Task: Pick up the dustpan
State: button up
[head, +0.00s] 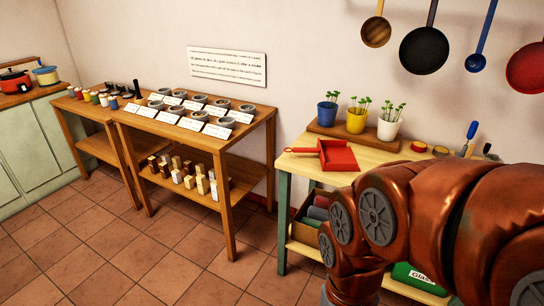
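A red dustpan (337,156) lies on the pale wooden top of the right-hand table (292,166). Its handle (300,150) points left, and its wide pan is to the right, near the front edge. My copper-coloured arm fills the lower right of the head view, in front of the table's right part. My gripper does not show in this view, so its state and place relative to the dustpan cannot be seen.
Blue (327,113), yellow (357,119) and white (389,125) plant pots stand on a board behind the dustpan. Pans and ladles hang above. A table with labelled dishes (219,131) stands left. The tiled floor (170,260) between is clear.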

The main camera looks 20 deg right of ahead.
aim_at(335, 155)
jog(key=u, duration=0.9)
jog(key=i, duration=1.45)
jog(key=z, duration=1.1)
